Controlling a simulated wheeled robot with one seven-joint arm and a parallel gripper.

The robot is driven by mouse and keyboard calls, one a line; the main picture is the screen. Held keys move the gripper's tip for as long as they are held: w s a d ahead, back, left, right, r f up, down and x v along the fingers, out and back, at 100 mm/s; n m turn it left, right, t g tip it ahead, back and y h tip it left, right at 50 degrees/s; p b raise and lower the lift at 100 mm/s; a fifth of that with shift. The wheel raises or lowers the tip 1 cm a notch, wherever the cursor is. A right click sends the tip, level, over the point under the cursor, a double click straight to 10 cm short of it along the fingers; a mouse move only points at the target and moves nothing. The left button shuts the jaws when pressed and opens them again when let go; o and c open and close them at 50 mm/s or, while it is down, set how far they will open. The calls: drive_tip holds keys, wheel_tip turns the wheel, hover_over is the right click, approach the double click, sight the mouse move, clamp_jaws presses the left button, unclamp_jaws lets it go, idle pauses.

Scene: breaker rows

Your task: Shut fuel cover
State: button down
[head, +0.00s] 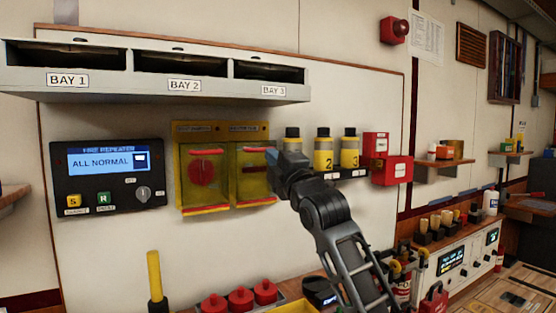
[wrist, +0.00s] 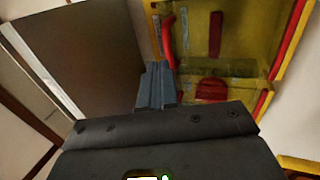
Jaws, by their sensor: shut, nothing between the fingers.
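Two yellow see-through covers with red edge strips sit side by side on the wall panel. The left cover (head: 201,180) has a round red shape behind it. The right cover (head: 253,185) has a dark red bar behind it. The small labels above them are too blurred to read, so I cannot tell for sure which is the fuel cover. My gripper (head: 272,157) is shut and empty at the right cover's right edge in the head view. In the wrist view my shut fingers (wrist: 155,88) are beside a yellow see-through cover (wrist: 235,50); contact is unclear.
A grey shelf (head: 160,92) marked BAY 1 to BAY 3 overhangs above. A display panel (head: 108,178) is at left. Yellow bottles (head: 323,153) and red boxes (head: 392,170) are close on the right. Red knobs (head: 240,299) and a yellow-handled lever (head: 154,275) stand below.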

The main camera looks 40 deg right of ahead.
drive_tip(key=r+b+v, duration=0.1)
drive_tip(key=b+v, duration=0.1)
drive_tip(key=v, duration=0.8)
drive_tip(key=shift+s+a+r+b, duration=0.15)
drive_tip(key=shift+s+r+b, duration=0.2)
drive_tip(key=shift+s, duration=0.3)
drive_tip(key=shift+f, duration=0.15)
